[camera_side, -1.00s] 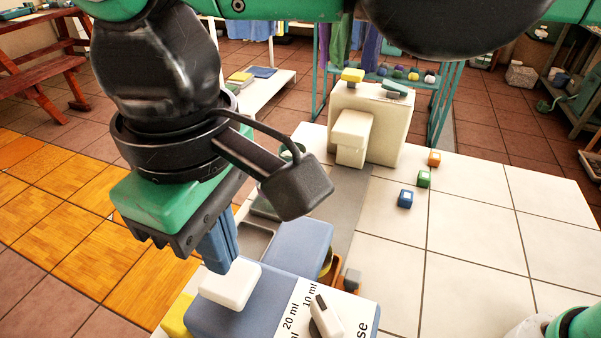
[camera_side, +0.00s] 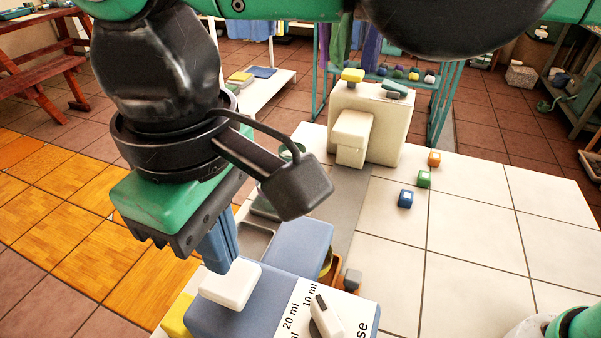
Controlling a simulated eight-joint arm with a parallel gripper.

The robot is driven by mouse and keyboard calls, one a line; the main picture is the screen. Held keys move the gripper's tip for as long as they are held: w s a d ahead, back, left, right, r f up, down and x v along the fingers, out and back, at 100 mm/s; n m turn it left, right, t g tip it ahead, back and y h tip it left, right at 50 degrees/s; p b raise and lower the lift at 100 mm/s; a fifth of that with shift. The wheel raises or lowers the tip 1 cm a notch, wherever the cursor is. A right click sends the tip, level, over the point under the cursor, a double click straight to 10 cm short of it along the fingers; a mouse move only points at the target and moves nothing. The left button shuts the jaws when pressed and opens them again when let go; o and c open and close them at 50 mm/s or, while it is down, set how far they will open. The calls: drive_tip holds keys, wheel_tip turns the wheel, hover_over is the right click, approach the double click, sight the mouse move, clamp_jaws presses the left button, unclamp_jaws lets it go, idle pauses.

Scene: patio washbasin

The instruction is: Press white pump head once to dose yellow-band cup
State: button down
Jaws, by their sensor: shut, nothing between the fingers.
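The white pump head (camera_side: 230,287) sits on top of a blue dispenser body (camera_side: 250,316) at the bottom of the view. My gripper (camera_side: 221,266) is shut and empty, pointing down, with its blue fingertips at the back edge of the pump head's top. I cannot tell whether they touch it or stand just above it. A dose panel (camera_side: 355,303) marked 10 ml and 20 ml carries a white and black knob (camera_side: 326,316). A yellow piece (camera_side: 327,263) shows partly behind the blue spout block (camera_side: 303,246); I cannot tell whether it is the yellow-band cup.
A cream dispenser (camera_side: 385,130) stands at the back of the tiled counter. A yellow block (camera_side: 176,316) is at the bottom left. The right of the counter (camera_side: 480,250) is mostly clear.

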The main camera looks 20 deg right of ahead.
sight(228, 277)
drive_tip(key=shift+f, duration=0.1)
idle(0.4)
drive_tip(key=shift+f, duration=1.55)
drive_tip(key=shift+r, duration=1.65)
wheel_tip(228, 277, up, 6)
